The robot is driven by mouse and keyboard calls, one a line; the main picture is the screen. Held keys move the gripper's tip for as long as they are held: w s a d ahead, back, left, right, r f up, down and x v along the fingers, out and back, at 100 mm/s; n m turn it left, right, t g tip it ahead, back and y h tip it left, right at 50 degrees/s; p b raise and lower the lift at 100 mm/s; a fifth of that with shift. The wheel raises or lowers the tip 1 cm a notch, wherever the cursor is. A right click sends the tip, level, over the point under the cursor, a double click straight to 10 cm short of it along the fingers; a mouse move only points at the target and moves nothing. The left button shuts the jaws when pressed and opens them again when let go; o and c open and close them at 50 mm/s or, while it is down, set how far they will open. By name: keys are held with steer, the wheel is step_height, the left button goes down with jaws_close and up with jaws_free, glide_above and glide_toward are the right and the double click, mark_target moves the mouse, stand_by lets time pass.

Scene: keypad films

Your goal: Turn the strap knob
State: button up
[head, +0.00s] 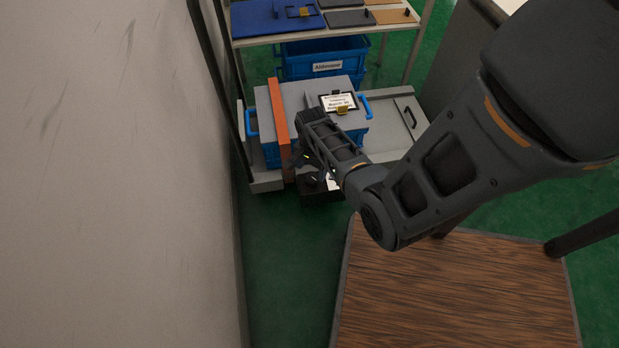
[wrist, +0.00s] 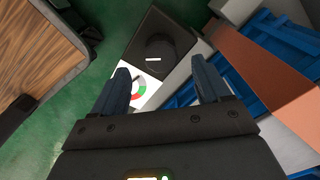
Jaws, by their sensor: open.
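The strap knob (wrist: 158,48) is a dark round knob with a pale mark on a black block. In the wrist view it lies beyond and between my fingertips, apart from them. Beside it is a white panel (wrist: 148,92) with a red and green dial, partly hidden by my left finger. In the head view the knob (head: 312,179) is small and dark, low in front of the blue crate. The orange strap (head: 278,112) runs over the crate's grey lid. My gripper (wrist: 161,74) is open and empty; in the head view (head: 303,162) it is above the knob, partly hidden by my arm.
The blue crate (head: 271,155) has blue handles and a label (head: 338,102) on its lid. A shelf (head: 330,36) with another blue crate (head: 325,49) stands behind. A wood-topped table (head: 450,295) is at front right, a pale wall (head: 120,180) at left. Green floor lies between them.

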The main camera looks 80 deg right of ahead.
mark_target(311, 177)
step_height(311, 177, down, 5)
steer(key=shift+f+b, duration=0.2)
steer(key=shift+b, duration=0.85)
steer(key=shift+c, duration=0.3)
steer(key=c, duration=1)
steer(key=shift+r+n, duration=0.1)
steer(key=shift+n, duration=0.3)
